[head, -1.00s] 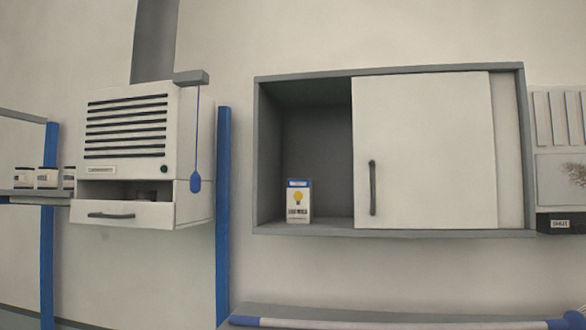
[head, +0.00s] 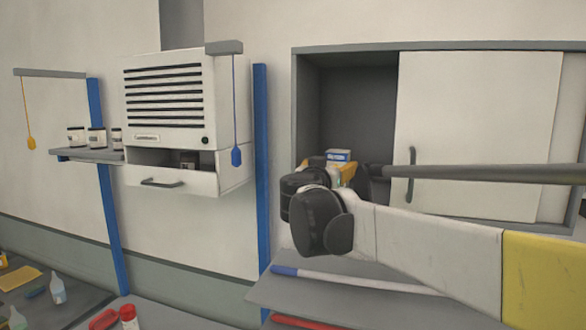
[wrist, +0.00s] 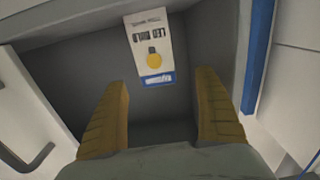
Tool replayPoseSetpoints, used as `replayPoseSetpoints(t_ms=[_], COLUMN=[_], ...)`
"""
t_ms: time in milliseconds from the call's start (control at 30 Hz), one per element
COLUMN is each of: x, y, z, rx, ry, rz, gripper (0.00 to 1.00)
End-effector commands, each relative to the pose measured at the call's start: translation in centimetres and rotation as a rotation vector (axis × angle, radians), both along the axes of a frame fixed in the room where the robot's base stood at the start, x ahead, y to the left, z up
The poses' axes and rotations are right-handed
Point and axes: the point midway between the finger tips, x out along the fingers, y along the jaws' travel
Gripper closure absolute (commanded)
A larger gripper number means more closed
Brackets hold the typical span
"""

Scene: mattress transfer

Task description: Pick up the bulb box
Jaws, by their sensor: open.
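The bulb box (wrist: 151,48) is a small white carton with a blue band and a yellow bulb picture. It stands in the open left part of the wall cabinet (head: 440,49). In the head view only the top of the bulb box (head: 338,156) shows, the rest hidden behind my arm and gripper. My gripper (wrist: 163,112) is open and empty, with two yellow-brown fingers. In the wrist view the box lies beyond the fingertips, between their lines and apart from them. In the head view my gripper (head: 343,167) is at the cabinet opening.
The cabinet's sliding door (head: 470,110) covers the right part of the cabinet. A blue post (head: 262,160) stands left of it. A white vented unit (head: 170,105) with an open drawer (head: 170,180) hangs further left. A shelf (head: 285,290) lies below.

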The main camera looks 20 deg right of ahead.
Motion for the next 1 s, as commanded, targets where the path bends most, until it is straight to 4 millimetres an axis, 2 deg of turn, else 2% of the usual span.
replayPoseSetpoints(t_ms=[100, 367, 600, 867, 900, 967, 1000], x=[1.6, 3.5, 6.2, 6.5, 6.5, 6.5, 6.5], y=[-1.2, -2.8, -4.9, -5.2, -5.2, -5.2, -5.2], z=[0.2, 0.1, -0.1, -0.3, -0.3, -0.3, -0.3], rx=[0.0, 0.0, 0.0, 0.0, 0.0, 0.0, 0.0], ry=[0.001, 0.002, 0.002, 0.002, 0.002, 0.002, 0.002], rz=[-0.002, -0.003, -0.001, 0.0, 0.0, 0.0, 0.0], gripper=[0.19, 0.19, 0.19, 0.19, 0.21, 0.4, 0.52])
